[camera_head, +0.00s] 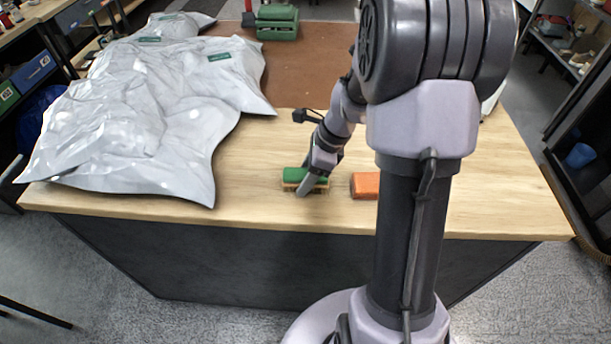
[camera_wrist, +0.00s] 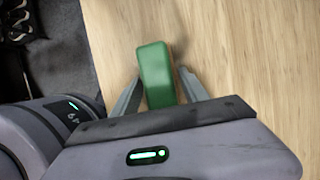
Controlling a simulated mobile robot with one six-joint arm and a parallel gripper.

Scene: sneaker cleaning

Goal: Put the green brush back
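The green brush (camera_head: 305,174) has a green top and a tan underside, and is at the front part of the wooden table, left of an orange block. My gripper (camera_head: 306,186) reaches down over it. In the wrist view, the green top of the brush (camera_wrist: 156,75) stands between the two fingers of my gripper (camera_wrist: 160,76), one on each side. The fingertips are very close to its sides; I cannot tell whether they touch. The underside of the brush is hidden in the wrist view. Whether the brush rests fully on the table is not clear.
An orange block (camera_head: 365,186) lies right of the brush. Large silvery plastic bags (camera_head: 150,110) cover the table's left side. A green object (camera_head: 277,22) stands at the back on a brown mat (camera_head: 318,70). The wooden table (camera_head: 490,190) is bare at the right front.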

